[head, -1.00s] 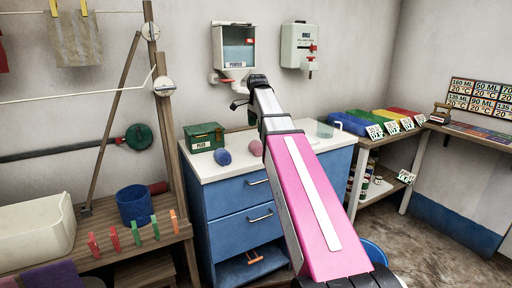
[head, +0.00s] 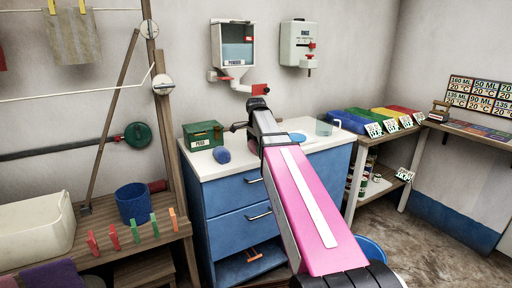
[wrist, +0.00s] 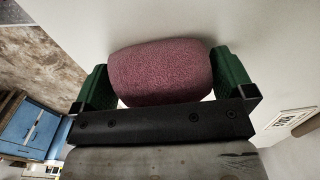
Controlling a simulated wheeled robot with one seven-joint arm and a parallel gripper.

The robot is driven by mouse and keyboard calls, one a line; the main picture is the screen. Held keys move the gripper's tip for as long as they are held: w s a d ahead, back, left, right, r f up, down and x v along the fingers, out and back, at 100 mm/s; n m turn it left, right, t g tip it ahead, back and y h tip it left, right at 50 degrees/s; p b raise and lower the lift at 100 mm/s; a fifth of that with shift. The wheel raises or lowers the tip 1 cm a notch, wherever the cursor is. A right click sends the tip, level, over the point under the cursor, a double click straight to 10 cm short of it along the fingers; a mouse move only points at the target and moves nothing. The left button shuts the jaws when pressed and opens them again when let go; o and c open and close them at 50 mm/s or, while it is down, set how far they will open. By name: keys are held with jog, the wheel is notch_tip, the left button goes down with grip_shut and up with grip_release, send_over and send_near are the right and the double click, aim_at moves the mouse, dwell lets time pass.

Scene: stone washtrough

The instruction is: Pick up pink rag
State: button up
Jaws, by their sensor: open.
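The pink rag (wrist: 160,75), a rounded, rough-textured bundle, fills the middle of the wrist view. My gripper (wrist: 161,62) is open, with one green finger on each side of the rag. The rag lies between the fingers; I cannot tell whether they touch it.
A blue rag bundle (head: 221,155) and a green box (head: 203,135) stand on the cabinet top to the left of my arm. A clear container (head: 324,128) is on the right. A powder dispenser (head: 233,48) hangs on the wall behind.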

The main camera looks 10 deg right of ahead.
jog(key=shift+c, duration=0.3)
jog(key=c, duration=0.8)
jog(key=shift+r, duration=0.1)
